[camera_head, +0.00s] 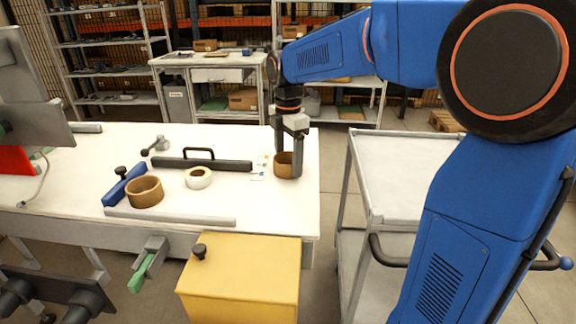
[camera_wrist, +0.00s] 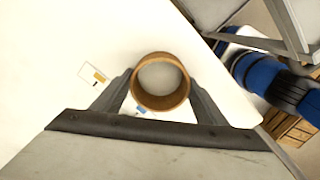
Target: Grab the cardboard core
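The cardboard core (camera_head: 284,168), a short brown ring, stands upright on its end at the right part of the white table. My gripper (camera_head: 288,160) points down over it, one finger at its right side and the other largely hidden behind it. In the wrist view the core (camera_wrist: 160,104) sits between the two dark fingers of my gripper (camera_wrist: 160,76). The fingers lie against its opposite sides with no gap that I can see. I cannot tell whether its bottom touches the table.
A brown tape roll (camera_head: 145,193) and a white roll (camera_head: 198,178) lie to the left on the table (camera_head: 255,200). A dark bar with a handle (camera_head: 203,165) lies behind them. A yellow box (camera_head: 243,278) stands in front, and a grey cart (camera_head: 405,175) at the right.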

